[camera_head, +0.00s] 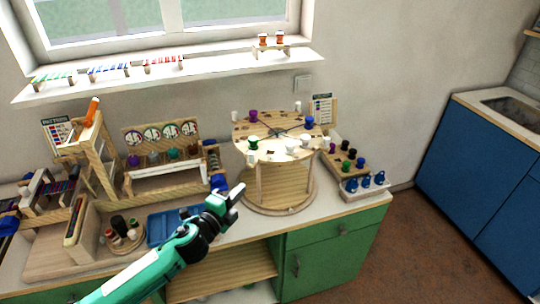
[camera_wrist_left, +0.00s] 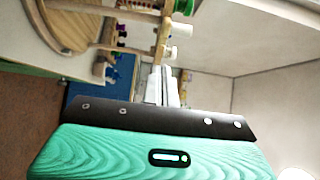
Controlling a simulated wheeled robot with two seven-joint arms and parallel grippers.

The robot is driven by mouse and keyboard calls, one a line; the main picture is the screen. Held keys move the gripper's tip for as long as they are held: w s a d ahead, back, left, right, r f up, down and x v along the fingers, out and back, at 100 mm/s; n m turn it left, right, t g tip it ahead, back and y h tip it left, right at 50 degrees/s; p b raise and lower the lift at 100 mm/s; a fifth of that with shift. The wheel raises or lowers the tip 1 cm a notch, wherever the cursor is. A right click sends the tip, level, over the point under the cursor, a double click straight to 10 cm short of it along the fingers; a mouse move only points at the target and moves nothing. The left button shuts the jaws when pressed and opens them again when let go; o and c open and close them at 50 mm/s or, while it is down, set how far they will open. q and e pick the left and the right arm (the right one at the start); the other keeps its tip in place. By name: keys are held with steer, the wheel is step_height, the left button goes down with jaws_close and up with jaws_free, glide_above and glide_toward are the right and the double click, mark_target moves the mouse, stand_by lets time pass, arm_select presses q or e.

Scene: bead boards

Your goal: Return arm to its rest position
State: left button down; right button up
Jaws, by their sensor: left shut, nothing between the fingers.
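My left gripper (camera_head: 236,192) comes in from the left on a green arm and hangs over the front of the counter, in front of the round wooden stand. Its white fingers are shut with nothing between them. They also show in the left wrist view (camera_wrist_left: 163,86), pointing toward the pegs on the stand. The round wooden stand (camera_head: 262,204) has an upper disc carrying purple, blue, green and white pegs. In the head view the fingertips appear just left of the stand; whether they touch it I cannot tell. My right gripper is not in view.
A blue tray (camera_head: 160,229) lies left of my gripper. Wooden racks and a round holder with dark cylinders (camera_head: 120,232) crowd the left of the counter. A peg board (camera_head: 345,162) and blue-topped pieces stand at the right. The floor (camera_head: 440,240) at right is clear.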

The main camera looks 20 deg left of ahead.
arm_select(q)
steer(key=s+d+f+n+g+y, duration=0.1)
steer(key=s+f+n+g, duration=0.4)
steer(key=s, duration=0.6)
steer(key=s+d+f+n+g+y, duration=0.1)
steer(key=s+f+n+g+y, duration=0.2)
steer(key=s+n, duration=0.6)
steer(key=s+d+f+n+g, duration=0.1)
steer(key=s+f+n+g, duration=0.45)
steer(key=s, duration=0.65)
step_height(320, 180, down, 29)
steer(key=g, duration=0.2)
steer(key=s+a+f, duration=0.2)
steer(key=s+f, duration=0.7)
steer(key=f, duration=0.1)
steer(key=s+a+f+m, duration=0.1)
steer(key=s+f, duration=0.9)
steer(key=f, duration=0.1)
steer(key=shift+a+g, duration=0.35)
steer(key=shift+g, duration=0.1)
